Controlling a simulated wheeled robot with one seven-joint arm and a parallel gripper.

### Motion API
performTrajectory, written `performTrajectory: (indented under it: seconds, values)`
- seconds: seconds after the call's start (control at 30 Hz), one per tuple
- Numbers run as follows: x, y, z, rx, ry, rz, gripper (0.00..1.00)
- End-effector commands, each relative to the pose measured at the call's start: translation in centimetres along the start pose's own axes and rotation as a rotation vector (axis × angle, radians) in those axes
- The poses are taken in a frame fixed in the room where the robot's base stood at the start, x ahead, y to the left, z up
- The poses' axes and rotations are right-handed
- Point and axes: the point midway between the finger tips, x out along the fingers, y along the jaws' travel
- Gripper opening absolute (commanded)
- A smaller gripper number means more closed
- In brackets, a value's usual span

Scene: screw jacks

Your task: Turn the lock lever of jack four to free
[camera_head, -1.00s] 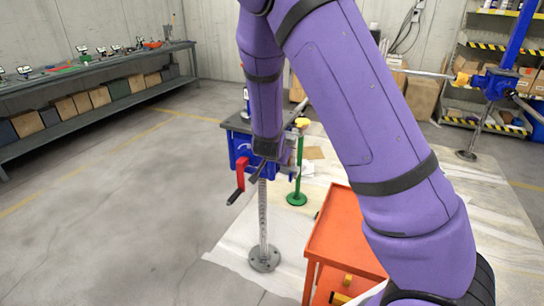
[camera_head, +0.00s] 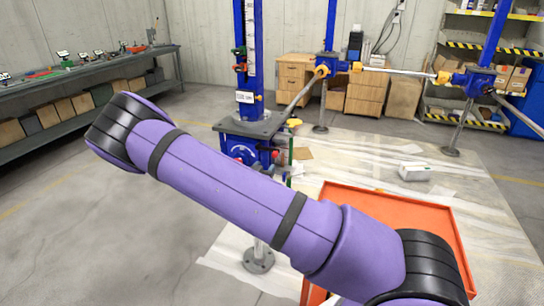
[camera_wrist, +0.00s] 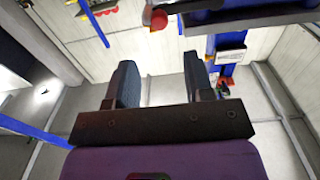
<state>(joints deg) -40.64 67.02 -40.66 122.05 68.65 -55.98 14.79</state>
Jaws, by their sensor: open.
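The nearest blue jack has a tall post (camera_head: 254,40), a grey top plate (camera_head: 250,128) and a blue gearbox (camera_head: 262,152).
My forearm crosses in front of the nearest jack. An orange cart (camera_head: 440,205) stands at right. Two more blue jacks, one at the back (camera_head: 325,65) and one at right (camera_head: 474,82), are joined by rods. A workbench (camera_head: 95,82) lines the left wall; floor between is clear.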

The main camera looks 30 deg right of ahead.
Motion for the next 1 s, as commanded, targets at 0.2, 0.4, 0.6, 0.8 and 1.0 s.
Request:
performTrajectory:
  seconds: [0.2, 0.4, 0.6, 0.8, 1.0]
  values:
    - [3.4, 0.1, 0.0, 0.000, -0.001, 0.002, 0.48]
    - [6.9, 0.1, 0.1, 0.000, -0.002, 0.002, 0.48]
    - [9.3, 0.0, 0.1, 0.000, -0.003, 0.001, 0.48]
    - [10.1, 0.0, 0.1, 0.000, -0.004, 0.000, 0.48]
    - [10.2, 0.0, 0.1, 0.000, -0.004, 0.000, 0.48]
